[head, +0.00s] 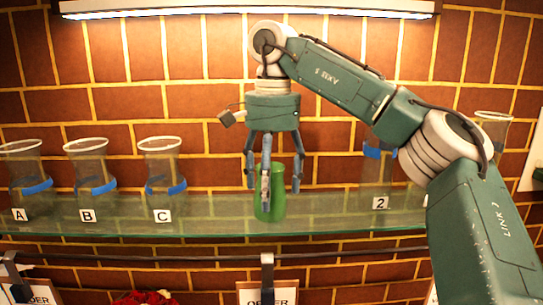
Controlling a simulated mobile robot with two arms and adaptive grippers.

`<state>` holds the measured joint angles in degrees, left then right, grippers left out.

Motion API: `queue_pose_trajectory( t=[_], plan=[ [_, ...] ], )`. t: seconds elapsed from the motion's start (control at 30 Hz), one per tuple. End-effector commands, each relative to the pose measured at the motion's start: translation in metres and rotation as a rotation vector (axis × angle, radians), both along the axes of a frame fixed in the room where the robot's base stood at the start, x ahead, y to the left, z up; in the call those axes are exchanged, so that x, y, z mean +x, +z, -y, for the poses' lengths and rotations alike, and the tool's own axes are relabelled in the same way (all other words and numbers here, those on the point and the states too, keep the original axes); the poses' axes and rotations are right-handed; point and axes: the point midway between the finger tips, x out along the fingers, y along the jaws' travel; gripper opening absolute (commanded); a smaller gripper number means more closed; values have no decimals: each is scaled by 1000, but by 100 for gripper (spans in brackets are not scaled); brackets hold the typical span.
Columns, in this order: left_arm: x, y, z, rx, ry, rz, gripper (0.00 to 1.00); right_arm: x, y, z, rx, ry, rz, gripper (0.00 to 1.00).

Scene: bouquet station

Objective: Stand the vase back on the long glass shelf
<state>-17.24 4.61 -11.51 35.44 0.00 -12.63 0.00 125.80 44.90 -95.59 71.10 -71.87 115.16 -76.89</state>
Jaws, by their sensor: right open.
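A green, see-through vase (272,207) stands upright on the long glass shelf (220,221), between the labels C and 2. My right gripper (268,190) points straight down from above. Its fingers are open and spread about the upper part of the vase. One finger crosses in front of the vase and hides part of it. I cannot tell whether any finger touches the glass. My left gripper is not in view.
Clear vases with blue bands stand by labels A (30,170), B (90,165) and C (161,165). Another clear vase (376,170) stands by label 2, partly behind my right arm. Below run a dark rail (190,257) and order cards. A brick wall is behind.

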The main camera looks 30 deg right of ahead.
Motion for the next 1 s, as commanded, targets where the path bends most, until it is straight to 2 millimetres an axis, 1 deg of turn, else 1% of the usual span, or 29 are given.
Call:
queue_pose_trajectory(
  t=[0.03, 0.1, 0.3, 0.5, 0.6, 1.0],
  plan=[
    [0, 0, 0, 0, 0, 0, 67, 0, 15, 0, -2, -2, 7, 73],
    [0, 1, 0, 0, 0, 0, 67, 0, 33, 0, -4, -3, 8, 73],
    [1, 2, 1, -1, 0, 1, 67, -2, 70, 0, -5, -4, 5, 73],
    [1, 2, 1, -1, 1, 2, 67, -2, 87, 0, -2, -1, 0, 73],
    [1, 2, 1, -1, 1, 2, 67, -2, 91, 0, -1, 1, 0, 73],
    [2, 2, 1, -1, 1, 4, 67, -2, 93, 1, 0, 0, 1, 73]
  ],
)
